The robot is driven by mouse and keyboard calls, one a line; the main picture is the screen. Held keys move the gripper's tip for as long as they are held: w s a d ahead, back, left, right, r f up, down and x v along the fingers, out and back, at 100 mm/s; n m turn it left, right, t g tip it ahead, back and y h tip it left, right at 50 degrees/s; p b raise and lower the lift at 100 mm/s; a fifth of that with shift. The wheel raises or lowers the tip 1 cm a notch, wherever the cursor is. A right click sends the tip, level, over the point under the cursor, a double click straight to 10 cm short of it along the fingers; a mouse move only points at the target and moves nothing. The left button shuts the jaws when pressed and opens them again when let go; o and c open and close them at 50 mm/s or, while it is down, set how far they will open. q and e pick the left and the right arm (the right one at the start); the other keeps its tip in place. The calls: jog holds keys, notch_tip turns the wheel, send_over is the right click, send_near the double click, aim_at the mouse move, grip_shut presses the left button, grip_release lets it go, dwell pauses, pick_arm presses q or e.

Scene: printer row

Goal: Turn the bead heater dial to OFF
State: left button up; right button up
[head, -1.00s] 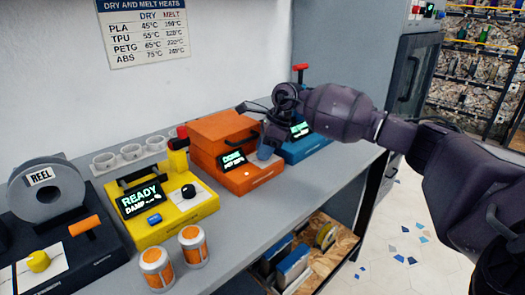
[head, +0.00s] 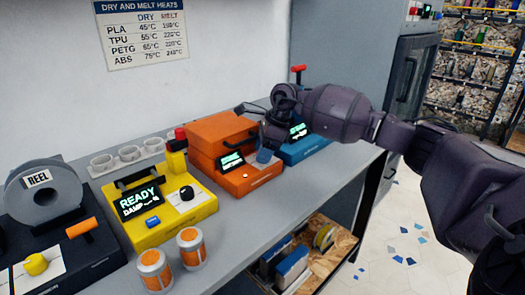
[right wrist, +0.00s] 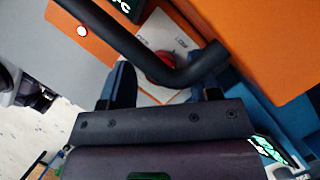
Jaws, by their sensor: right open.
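An orange machine (head: 265,177) with a lit screen (head: 231,161) stands on the bench; I read no name on it. In the right wrist view, a red dial (right wrist: 159,68) sits on a white plate (right wrist: 172,38) with marks too blurred to read. My right gripper (head: 264,149) is at the right front of this machine and hides its dial from the head view. In the right wrist view the gripper (right wrist: 165,84) is open, with its blue-padded fingers on either side of the dial. Contact cannot be told. My left gripper is out of view.
A black bent handle (right wrist: 130,45) crosses close above the dial. A blue machine (head: 303,148) stands to the right, a yellow machine (head: 172,222) with a black dial (head: 187,193) to the left. Two cans (head: 154,270) stand at the bench's front edge.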

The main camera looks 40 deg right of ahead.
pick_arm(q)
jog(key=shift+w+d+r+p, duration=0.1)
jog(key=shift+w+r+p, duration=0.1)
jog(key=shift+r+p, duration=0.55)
pick_arm(e)
jog(key=v, duration=1)
jog(key=shift+s+d+r, duration=0.15)
jog(key=shift+s+r, duration=0.05)
jog(key=shift+r, duration=0.1)
